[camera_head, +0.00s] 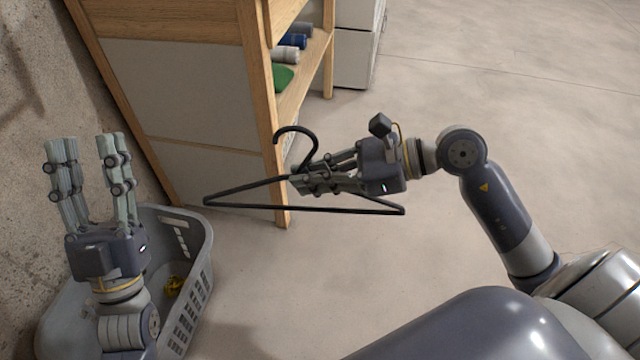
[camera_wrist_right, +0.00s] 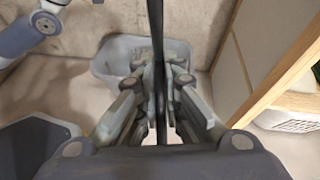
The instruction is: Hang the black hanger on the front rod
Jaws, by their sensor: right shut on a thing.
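The black hanger (camera_head: 305,210) is in the middle of the head view, held in the air with its hook up and to the left. My right gripper (camera_head: 297,182) is shut on it near the base of the hook. In the right wrist view the hanger (camera_wrist_right: 157,25) shows as a dark bar running between the fingers of the right gripper (camera_wrist_right: 160,75). My left gripper (camera_head: 90,145) is open and empty at the left, fingers pointing up, above the laundry basket. The front rod is not in view.
A grey laundry basket (camera_head: 205,262) with a small yellow thing inside stands on the floor by the concrete wall. A wooden shelf unit (camera_head: 180,95) with rolled items (camera_head: 286,52) stands behind the hanger. A white cabinet (camera_head: 354,58) is further back. The floor at right is clear.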

